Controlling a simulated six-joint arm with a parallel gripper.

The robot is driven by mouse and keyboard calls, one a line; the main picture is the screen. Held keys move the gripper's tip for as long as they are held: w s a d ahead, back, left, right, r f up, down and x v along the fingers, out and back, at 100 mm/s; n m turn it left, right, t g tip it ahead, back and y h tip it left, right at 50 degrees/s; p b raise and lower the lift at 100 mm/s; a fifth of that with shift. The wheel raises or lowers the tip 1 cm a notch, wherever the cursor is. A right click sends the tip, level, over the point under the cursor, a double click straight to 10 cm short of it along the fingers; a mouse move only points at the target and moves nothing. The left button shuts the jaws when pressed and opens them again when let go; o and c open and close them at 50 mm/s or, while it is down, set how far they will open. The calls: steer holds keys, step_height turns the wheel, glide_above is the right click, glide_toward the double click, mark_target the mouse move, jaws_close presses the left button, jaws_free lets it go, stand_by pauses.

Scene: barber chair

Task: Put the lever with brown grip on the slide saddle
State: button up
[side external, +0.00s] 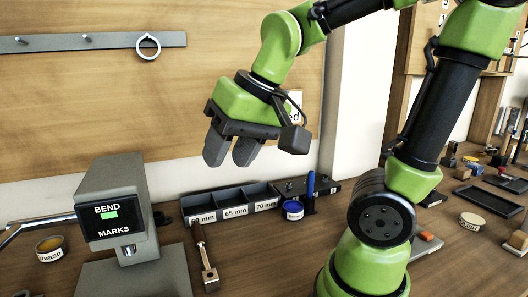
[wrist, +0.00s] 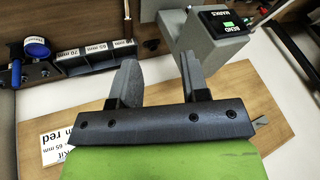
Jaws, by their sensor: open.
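The lever with brown grip (side external: 203,254) lies on the bench in the side view, between the grey bending machine and the sorting bins. Its brown grip points to the wall and its metal end to the front. I cannot tell which part is the slide saddle. My gripper (side external: 231,156) is open and empty, high above the back of the bench and near the wall. Its two fingers stand apart in the wrist view (wrist: 158,68).
The grey bending machine (side external: 118,198) stands left of the lever. Sorting bins (side external: 234,207) marked in mm stand behind right, beside a blue-lidded jar (side external: 293,211). A grease tin (side external: 50,250) is far left. A ring (side external: 148,47) hangs on a wall rail.

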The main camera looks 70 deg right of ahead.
steer(key=shift+n+t+y, duration=0.3)
steer(key=shift+n+t, duration=0.4)
steer(key=shift+t, duration=0.2)
steer(key=s, duration=0.1)
steer(key=s+a+r, duration=0.1)
steer(key=s, duration=0.3)
steer(key=shift+s+a+r, duration=0.15)
steer(key=shift+a, duration=0.15)
steer(key=shift+o, duration=0.5)
steer(key=shift+s+a, duration=0.1)
steer(key=shift+s, duration=0.25)
